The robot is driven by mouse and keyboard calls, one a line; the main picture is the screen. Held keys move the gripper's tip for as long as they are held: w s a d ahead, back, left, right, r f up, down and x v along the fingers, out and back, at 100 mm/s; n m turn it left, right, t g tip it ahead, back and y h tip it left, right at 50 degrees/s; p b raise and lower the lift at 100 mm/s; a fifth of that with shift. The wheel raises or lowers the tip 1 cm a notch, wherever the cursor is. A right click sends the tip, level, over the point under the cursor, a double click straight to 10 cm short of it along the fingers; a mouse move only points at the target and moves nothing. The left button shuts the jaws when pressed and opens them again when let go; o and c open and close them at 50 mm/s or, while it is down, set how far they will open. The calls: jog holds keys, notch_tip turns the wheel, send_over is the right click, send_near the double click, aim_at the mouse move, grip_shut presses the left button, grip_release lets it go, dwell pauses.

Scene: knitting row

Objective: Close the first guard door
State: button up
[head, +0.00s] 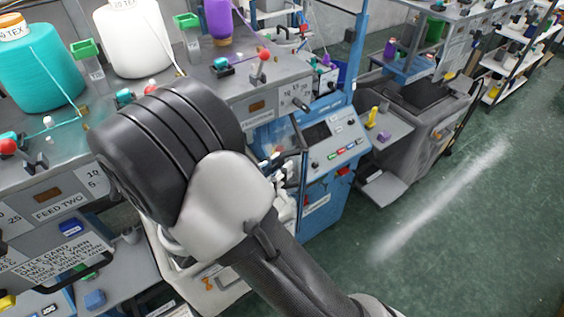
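My arm fills the middle of the head view and covers much of the first machine's front. My gripper (279,166) shows only as small grey and dark parts past the arm, in front of the blue machine; its fingers cannot be made out. A thin dark upright edge (303,182) stands beside the blue control cabinet (336,145). It may be the edge of a guard door, but I cannot tell whether it is open or shut. Any other part of the guard door is hidden behind my arm.
Yarn cones, a teal one (42,80) and a white one (137,40), stand on the grey feed table (205,85). The green floor (470,220) at right is clear, with a pale streak.

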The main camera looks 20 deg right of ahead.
jog(key=shift+x, duration=1)
grip_shut()
